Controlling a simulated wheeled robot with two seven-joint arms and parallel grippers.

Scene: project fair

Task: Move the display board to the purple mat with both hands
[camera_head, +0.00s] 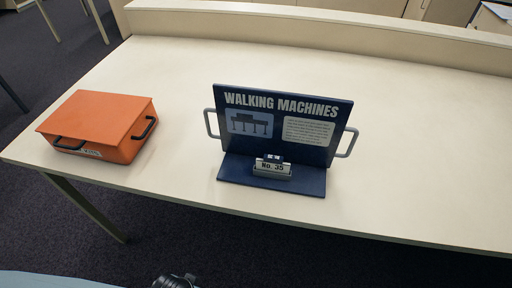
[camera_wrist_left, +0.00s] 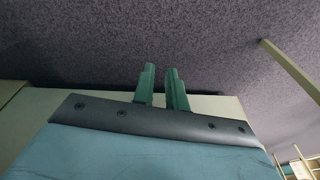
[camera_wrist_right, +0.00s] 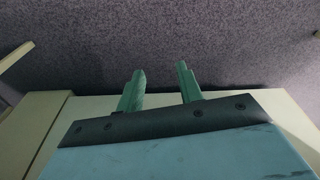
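The dark blue display board (camera_head: 275,150), titled "WALKING MACHINES", stands upright on its flat base on the table. A grey handle sticks out on its left side (camera_head: 210,124) and another on its right side (camera_head: 347,143). A small "No. 35" block (camera_head: 272,167) sits on the base in front of the panel. No purple mat shows in any view. My left gripper (camera_wrist_left: 161,72) is open by a narrow gap and empty, over carpet in its wrist view. My right gripper (camera_wrist_right: 160,74) is open wider and empty, also over carpet. Both are away from the board.
An orange case (camera_head: 100,122) with black handles lies at the table's left end. The cream table (camera_head: 420,185) is clear right of the board and between case and board. A raised ledge (camera_head: 300,28) runs along its back. Dark carpet lies below the front edge.

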